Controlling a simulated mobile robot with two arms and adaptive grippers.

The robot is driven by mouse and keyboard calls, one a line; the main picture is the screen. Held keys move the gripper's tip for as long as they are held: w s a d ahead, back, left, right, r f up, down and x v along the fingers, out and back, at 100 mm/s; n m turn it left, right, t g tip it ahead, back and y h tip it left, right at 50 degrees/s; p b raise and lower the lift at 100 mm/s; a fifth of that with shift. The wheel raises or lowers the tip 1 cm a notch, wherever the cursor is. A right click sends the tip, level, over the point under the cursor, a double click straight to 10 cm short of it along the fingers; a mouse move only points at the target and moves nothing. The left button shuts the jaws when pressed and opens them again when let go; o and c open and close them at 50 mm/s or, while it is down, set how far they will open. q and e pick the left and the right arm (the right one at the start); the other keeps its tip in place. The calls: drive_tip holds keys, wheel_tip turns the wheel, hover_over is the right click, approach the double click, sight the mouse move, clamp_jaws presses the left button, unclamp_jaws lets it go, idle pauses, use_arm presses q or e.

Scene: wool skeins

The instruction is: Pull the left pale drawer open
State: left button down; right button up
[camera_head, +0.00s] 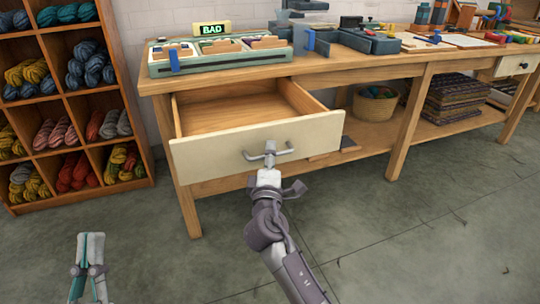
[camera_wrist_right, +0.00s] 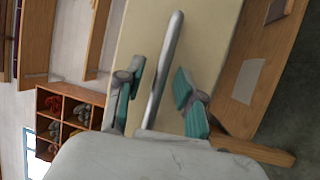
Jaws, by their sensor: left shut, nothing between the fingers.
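The left pale drawer (camera_head: 258,146) stands well out from the workbench, and its wooden inside looks empty. Its grey bar handle (camera_head: 284,152) is on the front panel. My right gripper (camera_head: 269,157) is at the handle. In the right wrist view the handle (camera_wrist_right: 165,65) passes between the two teal-padded fingers of my right gripper (camera_wrist_right: 158,95), with visible gaps on both sides, so it is open around the handle. My left gripper (camera_head: 90,240) is shut and empty, low at the left over the floor, away from the drawer.
The workbench (camera_head: 355,75) carries a sorting tray with a BAD sign (camera_head: 215,60). A shelf of wool skeins (camera_head: 70,110) stands at the left. Another pale drawer (camera_head: 513,65) is closed at the far right. The floor in front is clear.

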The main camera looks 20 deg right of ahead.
drive_tip(key=shift+s, duration=0.15)
drive_tip(key=v, duration=1.2)
